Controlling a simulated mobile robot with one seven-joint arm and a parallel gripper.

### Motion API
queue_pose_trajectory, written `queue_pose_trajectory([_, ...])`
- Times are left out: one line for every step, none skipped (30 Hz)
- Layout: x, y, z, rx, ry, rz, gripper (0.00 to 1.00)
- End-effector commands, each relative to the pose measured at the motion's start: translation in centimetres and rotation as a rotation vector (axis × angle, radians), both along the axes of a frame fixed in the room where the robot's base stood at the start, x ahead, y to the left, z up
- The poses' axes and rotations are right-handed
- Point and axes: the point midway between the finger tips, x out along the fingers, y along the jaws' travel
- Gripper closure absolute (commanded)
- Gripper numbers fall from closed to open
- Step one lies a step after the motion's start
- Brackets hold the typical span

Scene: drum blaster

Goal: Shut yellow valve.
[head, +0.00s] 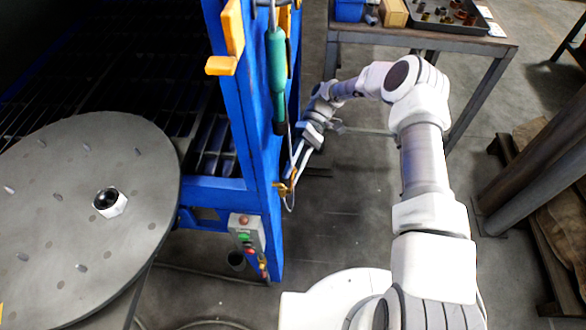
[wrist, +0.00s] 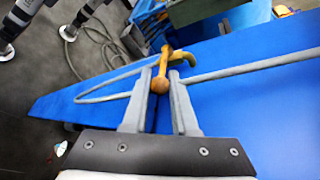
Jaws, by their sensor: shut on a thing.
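The yellow valve (head: 283,188) is on the side of the blue machine frame, low on its corner post. In the wrist view the valve (wrist: 181,56) shows a yellow curved lever and a rounded brass-coloured end between the fingers. My gripper (head: 291,177) reaches the valve from the upper right in the head view. In the wrist view my gripper (wrist: 168,76) is shut on the valve, with one finger on each side of it. The fingers hide part of the valve, and its exact turn is hard to tell.
A thin grey hose (wrist: 115,83) runs by the valve. A green-handled tool (head: 277,75) hangs above on the blue post (head: 262,150). A control box (head: 246,232) sits below left. A round metal table (head: 60,200) is at left, and a workbench (head: 440,39) stands behind.

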Motion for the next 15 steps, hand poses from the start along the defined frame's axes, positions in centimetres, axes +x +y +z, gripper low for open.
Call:
queue_pose_trajectory([-0.15, -0.01, -0.14, -0.002, 0.003, 0.003, 0.68])
queue_pose_trajectory([-0.15, -0.01, -0.14, -0.001, 0.003, 0.003, 0.63])
queue_pose_trajectory([-0.15, -0.01, -0.14, -0.001, 0.003, 0.003, 0.56])
queue_pose_trajectory([-0.14, -0.01, -0.13, -0.001, 0.003, 0.003, 0.50])
queue_pose_trajectory([-0.13, -0.01, -0.12, -0.001, 0.003, 0.003, 0.45])
queue_pose_trajectory([-0.11, -0.01, -0.10, -0.001, 0.002, 0.002, 0.44])
queue_pose_trajectory([-0.11, 0.00, -0.09, -0.001, 0.002, 0.002, 0.44])
queue_pose_trajectory([-0.11, -0.01, -0.09, -0.001, 0.002, 0.002, 0.44])
queue_pose_trajectory([-0.10, 0.00, -0.08, -0.001, 0.002, 0.002, 0.44])
queue_pose_trajectory([-0.09, -0.01, -0.08, -0.001, 0.002, 0.002, 0.44])
queue_pose_trajectory([-0.09, 0.00, -0.07, 0.000, 0.001, 0.002, 0.44])
queue_pose_trajectory([-0.08, -0.01, -0.06, 0.000, 0.001, 0.002, 0.44])
queue_pose_trajectory([-0.06, -0.01, -0.06, 0.000, 0.001, 0.002, 0.44])
queue_pose_trajectory([-0.04, -0.02, -0.05, 0.000, 0.001, 0.002, 0.44])
queue_pose_trajectory([0.06, -0.05, -0.02, 0.000, 0.001, 0.002, 0.44])
